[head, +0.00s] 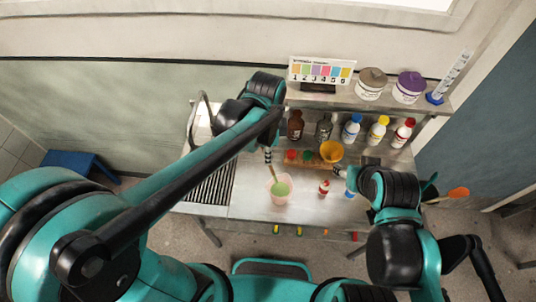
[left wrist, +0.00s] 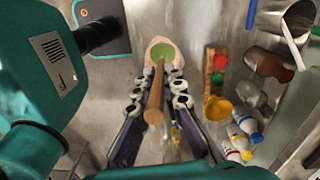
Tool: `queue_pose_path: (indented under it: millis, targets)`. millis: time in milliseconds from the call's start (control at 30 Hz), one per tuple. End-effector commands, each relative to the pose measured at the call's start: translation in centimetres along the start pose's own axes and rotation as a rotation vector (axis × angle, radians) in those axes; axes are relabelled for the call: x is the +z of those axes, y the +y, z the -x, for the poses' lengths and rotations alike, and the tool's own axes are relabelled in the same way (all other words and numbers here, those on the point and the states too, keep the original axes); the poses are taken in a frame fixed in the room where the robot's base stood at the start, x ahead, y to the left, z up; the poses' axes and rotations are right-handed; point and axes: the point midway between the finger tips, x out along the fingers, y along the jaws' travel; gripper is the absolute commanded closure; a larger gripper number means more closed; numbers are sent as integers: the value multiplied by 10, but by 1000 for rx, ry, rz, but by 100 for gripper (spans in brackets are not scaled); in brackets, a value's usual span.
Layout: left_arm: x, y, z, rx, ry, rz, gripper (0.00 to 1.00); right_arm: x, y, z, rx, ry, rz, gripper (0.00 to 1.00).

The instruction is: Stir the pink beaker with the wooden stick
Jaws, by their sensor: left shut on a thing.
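The pink beaker (head: 273,198) stands on the steel table and has green liquid in it. It also shows at the top of the left wrist view (left wrist: 153,46). My left gripper (head: 268,158) is shut on the wooden stick (left wrist: 155,98), above and just behind the beaker. The stick (head: 275,174) slants down, and its far end lies over the green liquid within the beaker's rim. I cannot tell how deep it reaches. My right gripper (head: 340,171) is at the right, apart from the beaker, and its fingers are too small to judge.
A wooden rack (head: 299,156) with coloured pieces and a yellow funnel (head: 331,151) stand behind the beaker. Several bottles line the back. A small red-capped bottle (head: 324,187) stands to the right. A ribbed drainer (head: 211,182) lies left.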

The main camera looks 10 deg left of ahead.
Motion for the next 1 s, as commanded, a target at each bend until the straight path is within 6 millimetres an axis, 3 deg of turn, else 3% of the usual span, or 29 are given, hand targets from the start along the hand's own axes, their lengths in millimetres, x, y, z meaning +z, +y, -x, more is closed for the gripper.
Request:
queue_pose_path:
  millis: [100, 700, 1000]
  targets:
    - [0, 1, 21, 0, 0, 0, 100, -10, 0, 14, 0, 0, 0, 49]
    - [-1, 3, 95, 0, 0, 0, 100, -43, 0, 60, 0, 0, 0, 49]
    - [-1, 3, 96, 0, 0, 0, 100, -43, 0, 60, 0, 0, 0, 49]
